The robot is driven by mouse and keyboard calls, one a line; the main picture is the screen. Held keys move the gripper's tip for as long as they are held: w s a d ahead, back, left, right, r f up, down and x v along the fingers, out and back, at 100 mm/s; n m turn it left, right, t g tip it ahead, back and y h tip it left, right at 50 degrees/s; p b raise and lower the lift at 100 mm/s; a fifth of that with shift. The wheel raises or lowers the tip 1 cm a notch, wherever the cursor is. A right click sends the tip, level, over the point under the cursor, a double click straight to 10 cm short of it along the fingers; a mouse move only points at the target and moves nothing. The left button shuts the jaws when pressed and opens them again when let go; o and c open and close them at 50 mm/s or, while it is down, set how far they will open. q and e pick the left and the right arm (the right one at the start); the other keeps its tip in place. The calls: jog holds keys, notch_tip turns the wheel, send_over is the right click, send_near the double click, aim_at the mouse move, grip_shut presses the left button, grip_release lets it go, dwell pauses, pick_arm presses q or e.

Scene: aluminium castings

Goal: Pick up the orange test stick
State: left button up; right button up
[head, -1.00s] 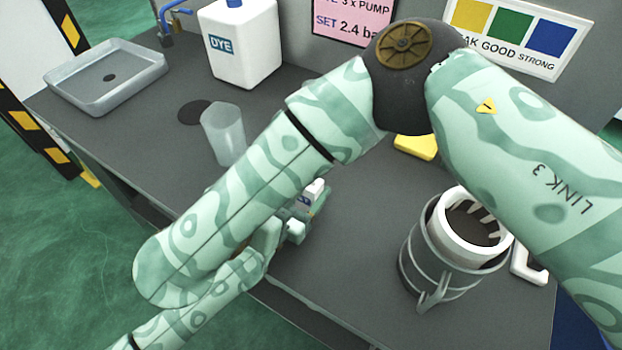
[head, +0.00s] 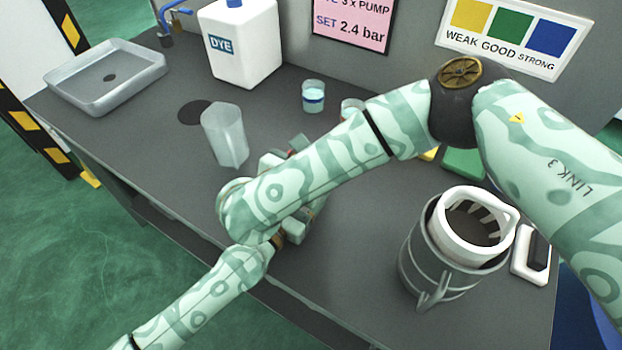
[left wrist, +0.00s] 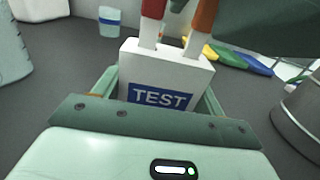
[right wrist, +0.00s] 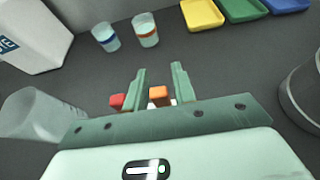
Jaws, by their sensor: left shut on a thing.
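The white block marked TEST (left wrist: 160,92) sits between the jaws of my left gripper (left wrist: 158,88), which is shut on it. Two sticks stand up out of the block: a red one (left wrist: 151,25) on the left and the orange test stick (left wrist: 200,28) on the right. My right gripper (right wrist: 160,80) is open. In the right wrist view the orange stick's top (right wrist: 158,92) shows between its fingers, and the red top (right wrist: 117,101) lies outside the left finger. Contact with the orange stick cannot be told. In the head view my right arm hides most of this.
A clear beaker (head: 224,135) stands left of the grippers. A blue-banded cup (head: 313,96) and an orange-banded cup (right wrist: 146,30) stand behind. Yellow (right wrist: 202,14), green and blue trays lie further back. A metal pot (head: 430,260) stands right; the white DYE container (head: 240,50) stands back left.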

grip_shut()
pick_arm(q)
jog(key=o, duration=1.1)
jog(key=shift+c, duration=0.2)
pick_arm(e)
notch_tip(320, 180, up, 10)
pick_arm(q)
jog(key=shift+a, duration=0.1)
